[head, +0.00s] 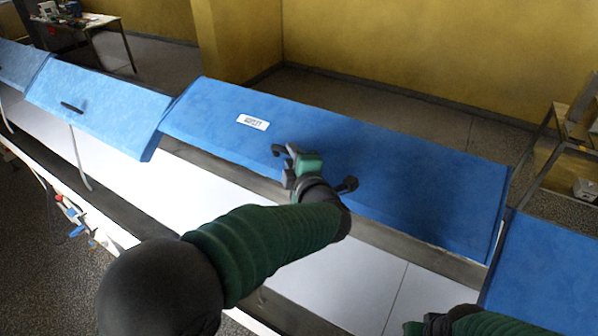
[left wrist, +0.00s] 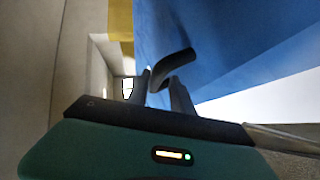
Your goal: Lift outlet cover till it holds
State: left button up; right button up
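The outlet cover (head: 410,165) is the long blue lid in the middle of the head view, with a white label (head: 252,122). It slopes down toward me, and a dark strip shows under its front edge. Its black handle (head: 277,150) is partly hidden by my left gripper (head: 297,160). In the left wrist view, the handle (left wrist: 176,68) curves out from the blue cover (left wrist: 225,45) and runs between the fingers of the left gripper (left wrist: 160,92), which look closed on it. My right gripper (head: 438,325) shows only in part at the bottom edge; its fingers are unclear.
Other blue covers stand on the left (head: 100,100) and right (head: 545,275) of the line. A white surface (head: 350,285) lies below the cover. A table (head: 100,22) stands far left and a rack (head: 570,130) at the right. A yellow wall is behind.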

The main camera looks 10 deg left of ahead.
pick_arm(q)
jog(key=b+v, duration=0.4)
jog(key=v, duration=1.1)
jog(key=shift+s+a, duration=0.2)
jog(key=shift+a, duration=0.05)
jog(key=shift+f, duration=0.1)
jog(key=shift+s+d, duration=0.1)
